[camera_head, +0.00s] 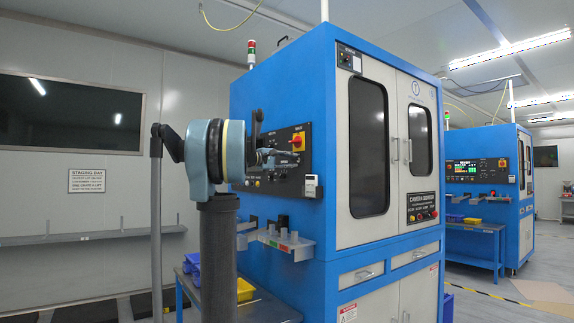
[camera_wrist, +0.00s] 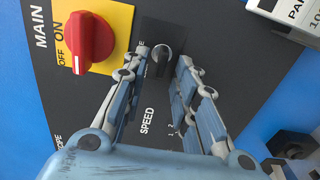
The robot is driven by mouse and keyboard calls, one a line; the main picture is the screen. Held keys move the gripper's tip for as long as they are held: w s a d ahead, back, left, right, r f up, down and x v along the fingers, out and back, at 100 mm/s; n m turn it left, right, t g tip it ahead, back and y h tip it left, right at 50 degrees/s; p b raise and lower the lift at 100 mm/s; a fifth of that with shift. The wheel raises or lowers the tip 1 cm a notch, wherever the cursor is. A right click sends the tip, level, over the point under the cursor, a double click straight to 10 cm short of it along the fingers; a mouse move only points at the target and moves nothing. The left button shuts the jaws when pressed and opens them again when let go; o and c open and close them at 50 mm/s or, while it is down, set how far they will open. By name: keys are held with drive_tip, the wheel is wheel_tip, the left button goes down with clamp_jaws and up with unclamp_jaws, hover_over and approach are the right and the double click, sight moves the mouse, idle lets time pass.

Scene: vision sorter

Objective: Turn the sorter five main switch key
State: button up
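The main switch is a red rotary knob (camera_wrist: 90,40) on a yellow plate marked MAIN, ON and OFF. It also shows in the head view (camera_head: 297,141) on the sorter's black side panel. My gripper (camera_wrist: 166,58) is open, its two fingers pointing at the panel. The fingertips are beside the red knob, to its right in the wrist view. A small round silver knob or key switch (camera_wrist: 162,53) above the SPEED label lies between them. I cannot tell whether the fingers touch it. In the head view my gripper (camera_head: 296,160) is just below the red knob, close to the panel.
The blue sorter cabinet (camera_head: 285,90) has white doors. A small white device (camera_head: 312,187) hangs at the panel's lower right. A grey shelf (camera_head: 288,243) with small items juts out below. A blue bench (camera_head: 265,305) with bins stands underneath. A second blue machine (camera_head: 510,150) is at right.

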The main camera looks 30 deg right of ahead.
drive_tip(key=a, duration=1.2)
drive_tip(key=shift+s, duration=0.4)
drive_tip(key=s+a+f+y, duration=0.6)
drive_tip(key=s+a+f, duration=0.4)
drive_tip(key=f, duration=0.9)
drive_tip(key=s+a+f+y, duration=0.6)
drive_tip(key=s+a+f, duration=0.5)
drive_tip(key=f, duration=0.8)
drive_tip(key=s+a+f+y, duration=0.6)
drive_tip(key=s+a+f, duration=0.5)
drive_tip(key=f, duration=0.8)
drive_tip(key=shift+a+f+m+t, duration=0.3)
drive_tip(key=shift+a+m, duration=0.1)
drive_tip(key=shift+a, duration=0.5)
